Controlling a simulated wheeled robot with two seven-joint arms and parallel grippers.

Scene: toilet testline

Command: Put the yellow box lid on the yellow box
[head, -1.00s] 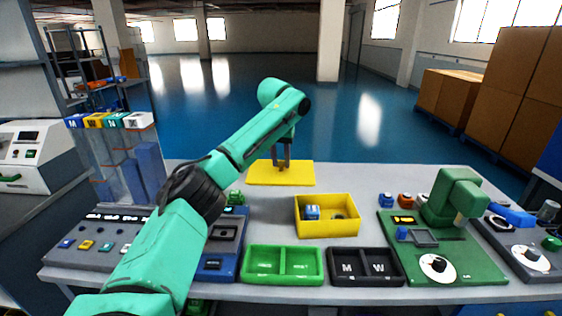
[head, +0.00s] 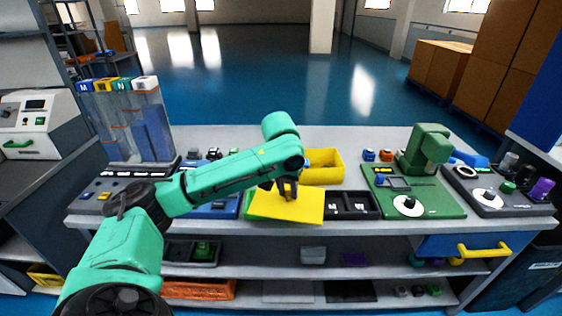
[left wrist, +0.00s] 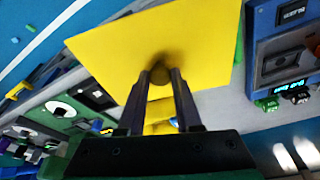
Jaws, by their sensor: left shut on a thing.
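My left gripper (head: 288,188) is shut on the yellow box lid (head: 300,208) and holds it by its knob, above the front of the table and slightly tilted. In the left wrist view the fingertips (left wrist: 161,78) close on the knob at the middle of the yellow plate (left wrist: 205,38). The open yellow box (head: 326,175) stands behind the lid, apart from it. My arm hides the box's left part. In the left wrist view part of the box (left wrist: 157,112) shows between the fingers. My right gripper is not in view.
The green two-part tray (head: 252,212) is mostly hidden under the lid. The black tray (head: 362,205) is to the right of it, and a green test machine (head: 420,200) further right. Blue fixtures stand on the left. The table behind the box is clear.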

